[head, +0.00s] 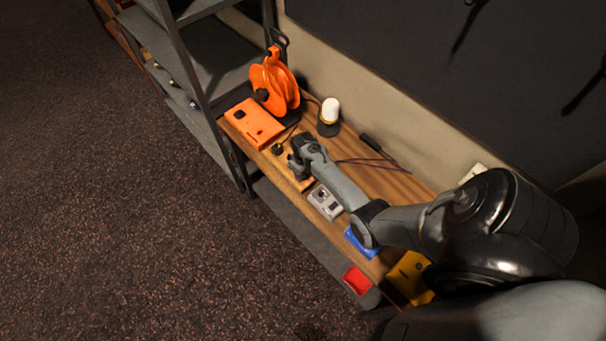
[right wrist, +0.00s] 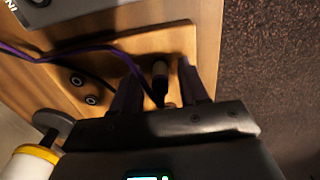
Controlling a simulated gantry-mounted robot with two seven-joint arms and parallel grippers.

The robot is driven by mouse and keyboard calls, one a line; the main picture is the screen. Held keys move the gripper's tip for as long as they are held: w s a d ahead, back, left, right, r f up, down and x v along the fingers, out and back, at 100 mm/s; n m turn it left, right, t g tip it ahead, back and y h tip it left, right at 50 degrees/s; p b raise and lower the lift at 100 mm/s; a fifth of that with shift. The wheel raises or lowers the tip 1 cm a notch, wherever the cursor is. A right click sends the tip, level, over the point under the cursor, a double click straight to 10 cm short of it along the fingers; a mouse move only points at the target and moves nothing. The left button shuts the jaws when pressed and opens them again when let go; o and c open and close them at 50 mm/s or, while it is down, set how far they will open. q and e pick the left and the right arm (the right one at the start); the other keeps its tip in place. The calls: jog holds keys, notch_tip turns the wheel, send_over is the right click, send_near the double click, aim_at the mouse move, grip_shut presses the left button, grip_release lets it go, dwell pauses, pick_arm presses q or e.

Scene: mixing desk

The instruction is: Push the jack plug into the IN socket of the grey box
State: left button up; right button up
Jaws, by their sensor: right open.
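The grey box (head: 325,202) lies on the wooden desk, just in front of my right gripper (head: 297,167). In the right wrist view, part of the grey box (right wrist: 75,10) shows at the top left with the letters "IN" on it; I cannot see the socket. My right gripper (right wrist: 160,88) is open, low over a pale wooden block. A dark upright piece that looks like the jack plug (right wrist: 159,72) stands between its fingers, with no clear grip on it. My left gripper is not in view.
An orange case (head: 254,122), an orange cable reel (head: 273,84) and a white-topped lamp (head: 330,112) stand beyond the gripper. A blue tray (head: 359,243), a red item (head: 357,280) and a yellow item (head: 410,277) lie nearer. A grey shelf stands at left.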

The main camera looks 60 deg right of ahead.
dwell(0.6)
dwell(0.3)
jog(key=shift+c, duration=0.2)
grip_shut()
jog(key=shift+r+p, duration=0.15)
jog(key=shift+p, duration=0.25)
jog(key=shift+r+p, duration=0.3)
jog(key=shift+p, duration=0.05)
jog(key=shift+r+p, duration=1.15)
jog(key=shift+p, duration=0.15)
jog(key=shift+r+p, duration=1.3)
jog(key=shift+p, duration=0.2)
jog(key=shift+r, duration=0.1)
